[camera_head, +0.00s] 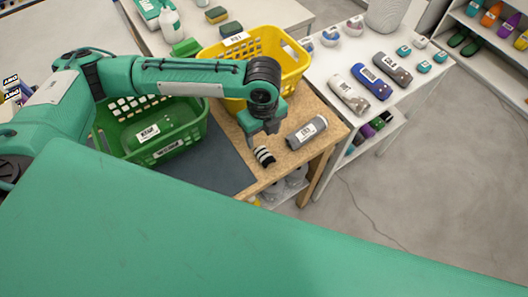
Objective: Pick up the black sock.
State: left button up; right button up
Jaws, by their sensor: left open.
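A small black item with white stripes (264,156), which looks like the black sock, lies on the wooden table near its front edge. My left gripper (262,133) points down above it, close to its far end. The gripper is open, and nothing shows between its fingers. I cannot tell how much height is between the fingertips and the sock. My right gripper is not in view.
A grey labelled bottle-shaped item (307,132) lies just right of the sock. A yellow basket (292,82) stands behind, and a green basket (186,140) stands left. A white table (345,62) with several rolled items stands at right. Open floor (440,170) lies beyond.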

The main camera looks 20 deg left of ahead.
aim_at(263, 150)
pick_arm(q)
jog(key=shift+a+f, duration=0.1)
jog(key=shift+f, duration=0.65)
jog(key=shift+w+f, duration=0.1)
jog(key=shift+f, duration=0.2)
jog(key=shift+s+f, duration=0.2)
jog(key=shift+f, duration=0.35)
jog(key=f, duration=0.2)
jog(key=f+p, duration=0.1)
jog(key=shift+s+f, duration=0.2)
jog(key=shift+f, duration=0.5)
jog(key=shift+c, duration=0.2)
jog(key=c, duration=1)
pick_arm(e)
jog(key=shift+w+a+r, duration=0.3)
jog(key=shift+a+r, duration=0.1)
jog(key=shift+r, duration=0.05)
